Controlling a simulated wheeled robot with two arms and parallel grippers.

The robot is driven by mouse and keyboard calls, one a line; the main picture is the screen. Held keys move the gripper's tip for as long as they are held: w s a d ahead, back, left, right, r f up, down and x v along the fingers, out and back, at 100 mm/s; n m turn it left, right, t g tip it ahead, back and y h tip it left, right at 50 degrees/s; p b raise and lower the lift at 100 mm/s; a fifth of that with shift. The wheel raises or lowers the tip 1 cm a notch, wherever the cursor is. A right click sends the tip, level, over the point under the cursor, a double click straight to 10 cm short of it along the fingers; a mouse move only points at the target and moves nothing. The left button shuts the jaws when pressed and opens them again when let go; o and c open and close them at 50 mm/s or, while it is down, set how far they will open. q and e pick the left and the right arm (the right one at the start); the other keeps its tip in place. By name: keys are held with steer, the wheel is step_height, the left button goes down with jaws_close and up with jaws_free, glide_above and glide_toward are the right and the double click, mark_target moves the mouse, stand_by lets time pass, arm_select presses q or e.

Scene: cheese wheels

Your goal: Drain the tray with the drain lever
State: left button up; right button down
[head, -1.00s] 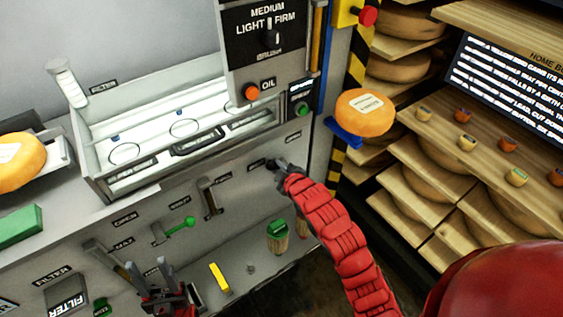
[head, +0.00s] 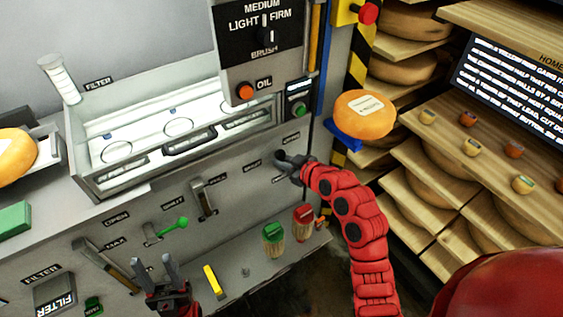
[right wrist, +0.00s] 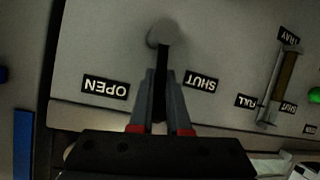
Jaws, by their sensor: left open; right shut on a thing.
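The drain lever shows as a dark handle on a round grey pivot in the right wrist view (right wrist: 164,34), on a grey panel between OPEN and SHUT labels. My right gripper (right wrist: 160,85) is shut on its handle. In the head view my right gripper (head: 291,167) is at the panel below the tray's right end, and its fingers partly hide the lever. The tray (head: 110,184) is a long metal trough with a pale inside and circular outlines. Its liquid level cannot be told. My left gripper (head: 155,266) is open and empty, low at the left, apart from the levers.
Cheese shelves (head: 420,183) fill the right.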

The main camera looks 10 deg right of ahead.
stand_by(0.4)
steer(key=c, duration=0.9)
jaws_free()
steer(key=shift+d, duration=0.1)
steer(key=p+v, duration=0.4)
steer(key=v, duration=1.3)
steer(key=shift+s+r+p, duration=0.1)
steer(key=shift+s+p, duration=0.05)
steer(key=shift+p, duration=0.25)
steer(key=shift+d, duration=0.1)
